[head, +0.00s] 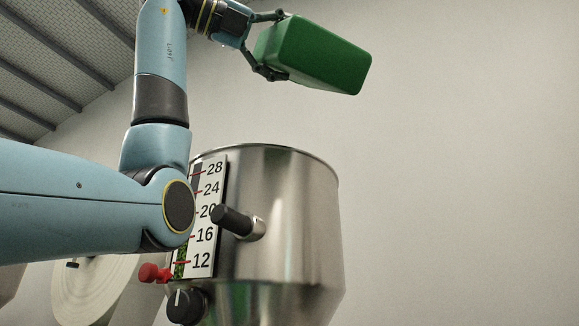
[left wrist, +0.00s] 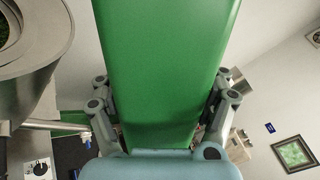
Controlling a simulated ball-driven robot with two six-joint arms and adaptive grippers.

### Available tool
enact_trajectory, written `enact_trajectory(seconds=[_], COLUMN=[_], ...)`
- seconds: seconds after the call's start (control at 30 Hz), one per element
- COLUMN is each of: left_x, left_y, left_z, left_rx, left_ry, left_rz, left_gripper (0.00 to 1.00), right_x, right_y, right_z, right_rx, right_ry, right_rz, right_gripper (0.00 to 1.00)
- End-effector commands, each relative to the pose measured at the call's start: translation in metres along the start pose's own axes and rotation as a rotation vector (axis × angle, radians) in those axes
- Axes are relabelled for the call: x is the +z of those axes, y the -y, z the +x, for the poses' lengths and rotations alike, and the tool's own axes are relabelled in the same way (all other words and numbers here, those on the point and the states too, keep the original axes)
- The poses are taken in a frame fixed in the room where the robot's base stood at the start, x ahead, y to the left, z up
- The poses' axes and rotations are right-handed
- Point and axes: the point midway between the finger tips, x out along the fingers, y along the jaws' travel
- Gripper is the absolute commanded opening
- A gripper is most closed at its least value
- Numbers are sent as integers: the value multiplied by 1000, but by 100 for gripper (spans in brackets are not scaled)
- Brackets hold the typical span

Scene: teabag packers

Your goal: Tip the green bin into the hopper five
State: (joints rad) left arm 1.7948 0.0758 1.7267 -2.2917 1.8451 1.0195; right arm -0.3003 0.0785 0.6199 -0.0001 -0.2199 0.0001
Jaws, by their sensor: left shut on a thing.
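The green bin (head: 320,55) is held high, above and to the right of the steel hopper (head: 290,200) in the head view. My left gripper (head: 272,46) is shut on the bin, with one finger on each side. The bin is tilted; its opening is turned out of sight, so I cannot tell what it holds. In the left wrist view the bin (left wrist: 165,70) fills the middle between the fingers (left wrist: 160,105). The hopper's round rim (left wrist: 68,35) shows at upper left there, apart from the bin, with something green inside. My right gripper is not in view.
A numbered scale (head: 205,215) with green at its lower end is on the hopper's front. A dark handle (head: 235,221), red tap (head: 153,272) and black knob (head: 186,305) stick out. A pale roll (head: 90,290) stands at lower left. Open space lies right of the hopper.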

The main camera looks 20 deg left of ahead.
Motion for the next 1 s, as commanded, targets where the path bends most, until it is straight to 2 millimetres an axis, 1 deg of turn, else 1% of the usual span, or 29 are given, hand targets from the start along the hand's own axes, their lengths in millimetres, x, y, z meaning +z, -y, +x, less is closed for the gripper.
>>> enact_trajectory(seconds=[0.23,0.6,1.0], left_x=[7,17,28], left_y=[-7,-17,-29], left_z=[0,0,0], left_rx=[0,1,1], left_ry=[1,1,1], left_rz=[-4,-9,-15], left_gripper=[20,20,20], right_x=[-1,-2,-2], right_y=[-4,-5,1], right_z=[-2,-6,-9], right_rx=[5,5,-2], right_ry=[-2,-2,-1], right_rz=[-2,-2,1], right_gripper=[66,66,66])
